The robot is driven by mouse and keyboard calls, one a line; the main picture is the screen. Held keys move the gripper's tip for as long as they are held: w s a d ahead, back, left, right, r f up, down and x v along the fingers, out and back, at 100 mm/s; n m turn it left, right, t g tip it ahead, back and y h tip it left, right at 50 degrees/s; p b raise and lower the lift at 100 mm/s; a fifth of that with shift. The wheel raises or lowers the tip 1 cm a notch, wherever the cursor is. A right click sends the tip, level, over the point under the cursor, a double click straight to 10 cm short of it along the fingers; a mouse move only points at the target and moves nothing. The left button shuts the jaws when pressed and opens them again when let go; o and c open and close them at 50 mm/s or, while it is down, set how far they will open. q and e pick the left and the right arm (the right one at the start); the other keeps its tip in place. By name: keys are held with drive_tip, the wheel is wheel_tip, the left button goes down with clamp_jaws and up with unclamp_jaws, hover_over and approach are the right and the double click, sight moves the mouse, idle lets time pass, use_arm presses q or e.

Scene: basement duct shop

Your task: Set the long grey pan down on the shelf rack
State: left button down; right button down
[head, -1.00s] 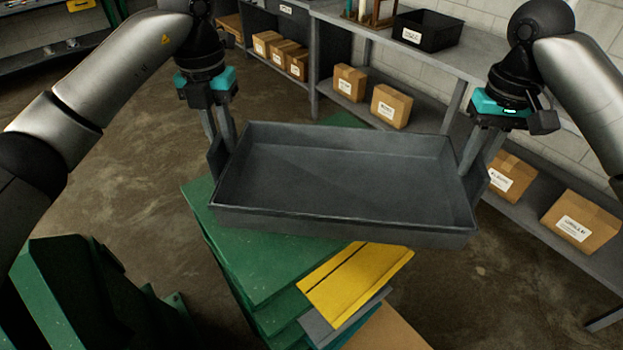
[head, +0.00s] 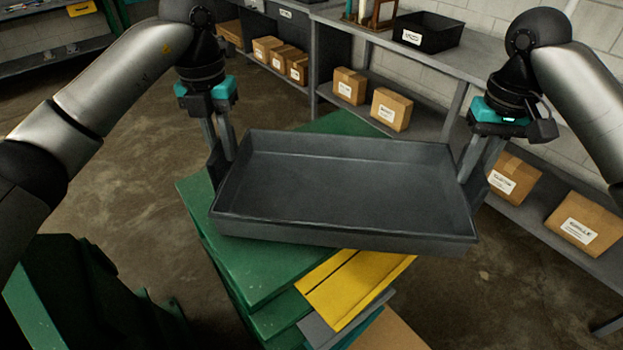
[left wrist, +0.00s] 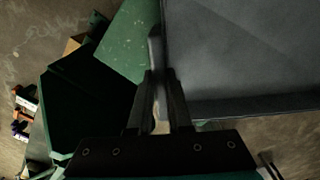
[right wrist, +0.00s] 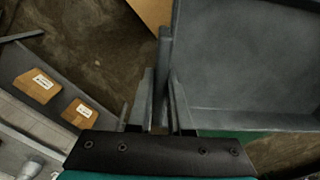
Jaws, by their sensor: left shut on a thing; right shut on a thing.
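The long grey pan (head: 345,190) is an empty, shallow rectangular tray, held roughly level between my two grippers. My left gripper (head: 218,160) is shut on its left end wall, and the left wrist view shows the fingers (left wrist: 158,95) around that wall. My right gripper (head: 474,172) is shut on its right end wall, also seen in the right wrist view (right wrist: 161,95). A grey shelf unit (head: 455,75) with an upper top and a lower shelf runs along the wall behind and right of the pan. Another shelf (head: 55,62) stands at the far upper left.
Green stacked surfaces (head: 262,262) and a yellow plate (head: 350,285) lie beneath the pan; the gap is unclear. Cardboard boxes (head: 390,108) sit on the lower shelf. A black bin (head: 428,32) stands on top, with bare top to its right. Concrete floor is open at left.

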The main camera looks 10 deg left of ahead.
use_arm(q)
drive_tip(key=shift+a+f+b, duration=0.1)
drive_tip(key=shift+f+b, duration=0.4)
drive_tip(key=shift+f, duration=0.1)
use_arm(e)
drive_tip(key=shift+f, duration=0.6)
use_arm(q)
drive_tip(key=c, duration=1.3)
unclamp_jaws()
drive_tip(key=shift+f, duration=0.15)
use_arm(e)
drive_tip(key=c, duration=1.3)
unclamp_jaws()
drive_tip(key=shift+f, duration=0.15)
use_arm(q)
drive_tip(key=o, duration=0.5)
drive_tip(key=shift+c, duration=0.2)
use_arm(e)
drive_tip(key=o, duration=0.5)
drive_tip(key=shift+c, duration=0.2)
use_arm(q)
drive_tip(key=shift+r, duration=0.25)
wheel_tip(320, 180, up, 12)
drive_tip(key=shift+f, duration=0.2)
use_arm(e)
drive_tip(key=shift+r, duration=6.15)
